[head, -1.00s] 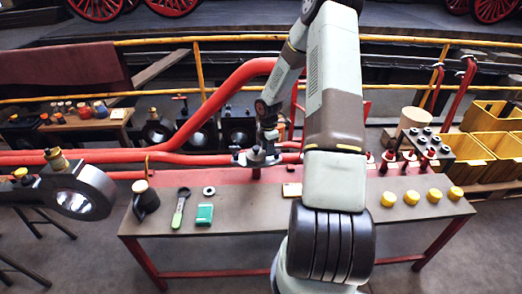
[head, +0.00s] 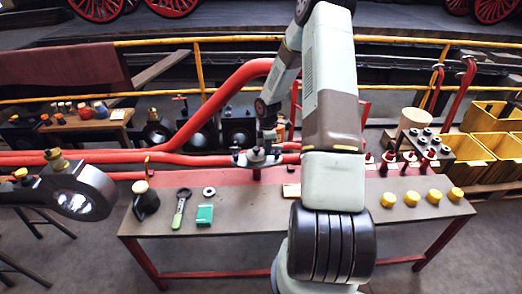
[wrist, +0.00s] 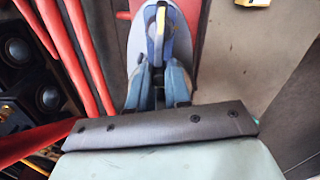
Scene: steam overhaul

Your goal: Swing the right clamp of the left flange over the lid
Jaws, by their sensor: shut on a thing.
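The left flange (head: 256,159) is a grey disc on a red stand at the back edge of the bench, with small dark fittings around its rim. My gripper (wrist: 158,82) is over it and shut on the right clamp (wrist: 157,32), a narrow bluish metal piece between the fingertips in the wrist view. Behind the clamp the grey round flange top (wrist: 181,45) shows. In the head view my arm and gripper (head: 268,140) cover part of the flange's right side. Whether the clamp lies over the lid cannot be told.
Red pipes (head: 110,157) run close behind the flange. Yellow bins (head: 500,155) stand at right.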

